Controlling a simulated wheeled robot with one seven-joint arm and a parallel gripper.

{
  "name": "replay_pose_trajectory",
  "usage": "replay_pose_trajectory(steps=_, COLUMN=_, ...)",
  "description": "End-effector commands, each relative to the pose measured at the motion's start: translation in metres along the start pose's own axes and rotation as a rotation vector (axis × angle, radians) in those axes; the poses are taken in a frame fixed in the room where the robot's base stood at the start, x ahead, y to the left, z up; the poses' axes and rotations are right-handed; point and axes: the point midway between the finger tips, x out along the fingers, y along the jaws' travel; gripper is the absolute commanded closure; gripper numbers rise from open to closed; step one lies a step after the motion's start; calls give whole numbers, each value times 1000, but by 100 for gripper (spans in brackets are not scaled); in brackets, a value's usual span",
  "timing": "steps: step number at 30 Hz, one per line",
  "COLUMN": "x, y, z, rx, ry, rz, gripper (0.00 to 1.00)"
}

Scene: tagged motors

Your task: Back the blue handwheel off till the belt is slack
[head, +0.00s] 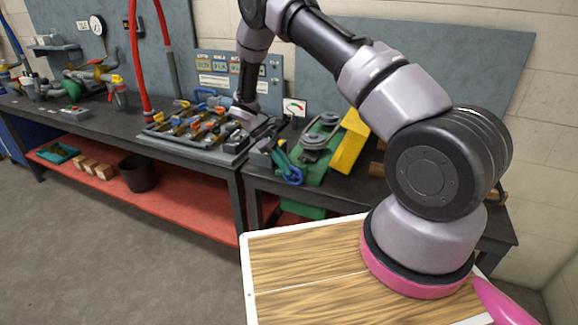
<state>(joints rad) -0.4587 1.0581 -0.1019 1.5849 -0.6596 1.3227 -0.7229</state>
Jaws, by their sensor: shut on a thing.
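The blue handwheel (291,173) is at the front left of a green machine base (318,163) on the right-hand bench. Dark pulleys with a belt (317,142) sit on that base, behind and right of the wheel. How tight the belt is cannot be told. My arm reaches over from the right and down to the bench.
A yellow guard (349,142) stands right of the pulleys. A tray of several valves (190,128) lies on the bench at left. A small dial card (293,107) stands behind. Red hoses (136,55) hang farther left. Floor in front of the left bench is clear.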

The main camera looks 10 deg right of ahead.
Motion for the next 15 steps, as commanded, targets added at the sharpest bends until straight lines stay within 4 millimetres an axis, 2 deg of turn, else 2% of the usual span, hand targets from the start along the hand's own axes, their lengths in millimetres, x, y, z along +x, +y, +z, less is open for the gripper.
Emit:
replay_pose_trajectory(steps=6, x=2, y=0, z=-11, rx=-1, ry=-189, rz=4, gripper=100)
replay_pose_trajectory(steps=15, x=3, y=0, z=-18, rx=-1, ry=-379, rz=3, gripper=100)
